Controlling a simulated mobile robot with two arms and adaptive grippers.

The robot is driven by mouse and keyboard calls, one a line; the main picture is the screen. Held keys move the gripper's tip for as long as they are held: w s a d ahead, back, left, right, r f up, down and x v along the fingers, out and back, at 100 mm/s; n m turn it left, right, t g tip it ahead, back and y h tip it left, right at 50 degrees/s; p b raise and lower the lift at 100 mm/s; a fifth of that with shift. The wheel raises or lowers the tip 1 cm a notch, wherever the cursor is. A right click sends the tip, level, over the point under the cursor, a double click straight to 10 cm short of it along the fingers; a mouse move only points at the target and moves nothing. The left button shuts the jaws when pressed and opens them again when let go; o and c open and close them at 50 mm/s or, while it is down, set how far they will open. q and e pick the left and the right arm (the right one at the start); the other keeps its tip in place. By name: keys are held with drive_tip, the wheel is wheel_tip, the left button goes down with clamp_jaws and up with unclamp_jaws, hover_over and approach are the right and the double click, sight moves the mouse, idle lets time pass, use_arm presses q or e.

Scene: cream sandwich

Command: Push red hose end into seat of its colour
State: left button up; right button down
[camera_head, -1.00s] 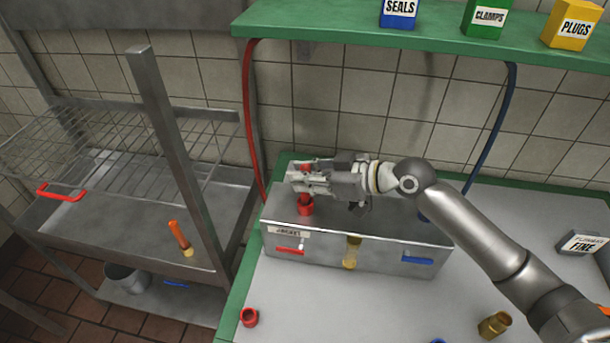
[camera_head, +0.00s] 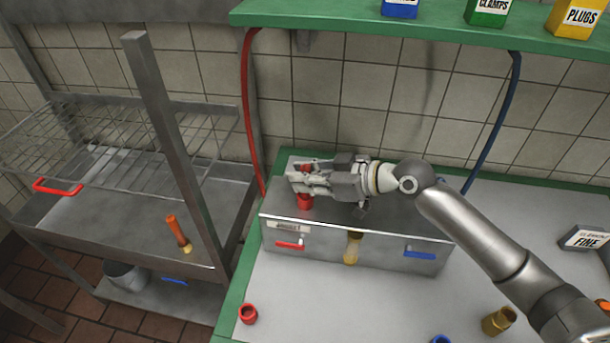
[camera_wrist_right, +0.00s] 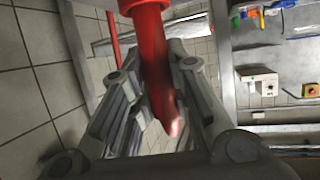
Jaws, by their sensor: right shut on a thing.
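My right gripper (camera_head: 306,182) is shut on the red hose end (camera_head: 303,168) above the left part of the metal box (camera_head: 370,262). In the right wrist view the red hose end (camera_wrist_right: 155,60) stands between the two fingers, with a wider red collar (camera_wrist_right: 145,8) at the top edge of the picture. The red seat (camera_head: 304,202) is on top of the box, directly under my fingers. The fingers hide where hose end and seat meet, so I cannot tell how deep it sits. My left gripper is not in view.
The box front has a red lever (camera_head: 290,245), a brass fitting (camera_head: 352,248) and a blue lever (camera_head: 420,255). A loose red ring (camera_head: 248,314) and a brass fitting (camera_head: 498,321) lie on the table. A green shelf (camera_head: 420,30) with boxes hangs above. A blue hose (camera_head: 492,125) hangs at right.

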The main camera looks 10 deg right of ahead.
drive_tip(key=shift+f+b, duration=0.7)
drive_tip(key=shift+f, duration=0.15)
drive_tip(key=c, duration=1.3)
unclamp_jaws()
drive_tip(key=shift+d, duration=0.1)
drive_tip(key=shift+v, duration=5.95)
